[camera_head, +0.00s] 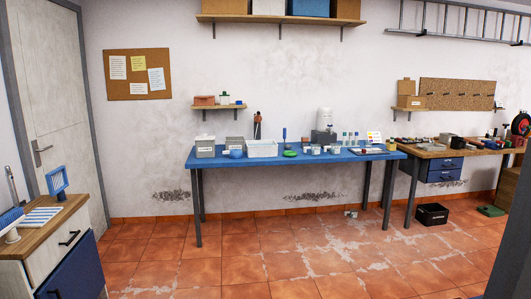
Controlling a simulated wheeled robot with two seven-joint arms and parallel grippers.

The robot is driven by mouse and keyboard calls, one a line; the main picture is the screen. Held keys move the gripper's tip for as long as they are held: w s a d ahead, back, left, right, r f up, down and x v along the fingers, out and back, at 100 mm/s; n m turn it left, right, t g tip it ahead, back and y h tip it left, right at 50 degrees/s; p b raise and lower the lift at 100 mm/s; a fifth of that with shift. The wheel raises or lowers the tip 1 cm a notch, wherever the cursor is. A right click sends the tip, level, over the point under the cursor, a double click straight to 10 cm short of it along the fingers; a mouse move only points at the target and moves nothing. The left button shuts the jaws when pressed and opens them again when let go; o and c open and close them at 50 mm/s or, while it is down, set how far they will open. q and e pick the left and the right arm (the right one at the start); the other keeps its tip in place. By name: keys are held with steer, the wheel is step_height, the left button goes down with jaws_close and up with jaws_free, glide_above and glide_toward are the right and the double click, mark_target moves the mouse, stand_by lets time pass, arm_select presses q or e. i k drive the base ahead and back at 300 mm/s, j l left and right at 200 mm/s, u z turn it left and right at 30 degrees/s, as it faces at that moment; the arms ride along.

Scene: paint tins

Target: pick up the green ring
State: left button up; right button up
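A small green ring-like thing (290,153) lies on the blue tabletop (230,161) across the room. It is too small to tell whether it has a hole. It lies just right of a white bin (262,149) and close to a blue-handled upright tool (284,136). Neither of my grippers is in view.
A tiled floor (230,270) lies open before the blue table. A wooden cabinet (50,240) stands at the near left, a wooden workbench (440,152) at the right. A black crate (432,215) and a green thing (491,211) are on the floor.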

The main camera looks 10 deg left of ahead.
mark_target(290, 154)
steer(key=i+j+u, duration=0.4)
steer(key=i+j, duration=0.5)
steer(key=i, duration=0.3)
steer(key=i+j, duration=0.15)
steer(key=i, duration=0.35)
steer(key=i+j+u, duration=0.1)
steer(key=i, duration=0.35)
steer(key=i+z, duration=0.2)
steer(key=i, duration=0.3)
steer(key=i+j+z, duration=0.2)
steer(key=i, duration=0.25)
steer(key=i+z, duration=0.15)
steer(key=i, duration=0.35)
steer(key=i+l+z, duration=0.1)
steer(key=i+z, duration=0.3)
steer(key=i, duration=0.6)
steer(key=i+l+u, duration=0.65)
steer(key=i+l, duration=0.15)
steer(key=i+l+u, duration=0.3)
steer(key=l+u, duration=0.25)
steer(key=l, duration=0.25)
steer(key=i+l+u, duration=0.15)
steer(key=l+u, duration=0.15)
steer(key=l, duration=0.15)
steer(key=i+l+u, duration=0.1)
steer(key=l+u, duration=0.15)
steer(key=l, duration=0.2)
